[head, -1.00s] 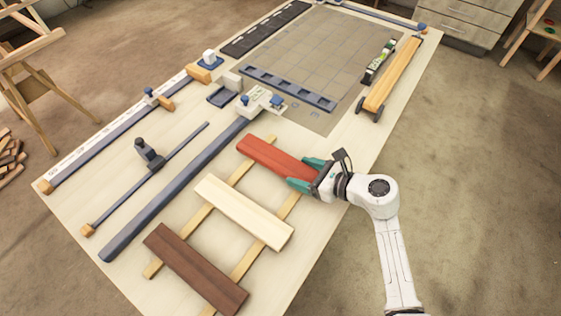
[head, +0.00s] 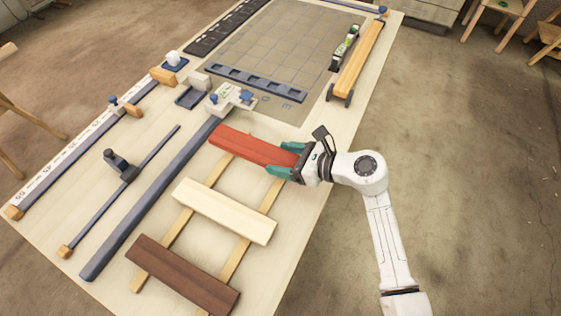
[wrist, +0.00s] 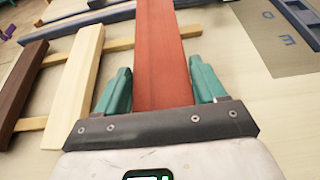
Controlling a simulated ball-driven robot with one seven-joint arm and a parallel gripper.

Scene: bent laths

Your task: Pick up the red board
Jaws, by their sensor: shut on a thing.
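The red board (head: 250,147) lies across the upper ends of two thin wooden laths (head: 233,258), beyond the cream board. I cannot tell whether it touches the laths or is slightly raised. My gripper (head: 284,160) is shut on the red board's right end, with one teal finger on each side of it. In the wrist view, the red board (wrist: 161,50) runs away from the palm between the two teal fingers (wrist: 162,88).
The cream board (head: 224,211) and a dark brown board (head: 183,273) lie parallel nearby. A long blue-grey bar clamp (head: 150,200) runs past their left ends. A spirit level (head: 344,47) and an orange-yellow beam (head: 358,60) lie at the table's far right. Open floor is at right.

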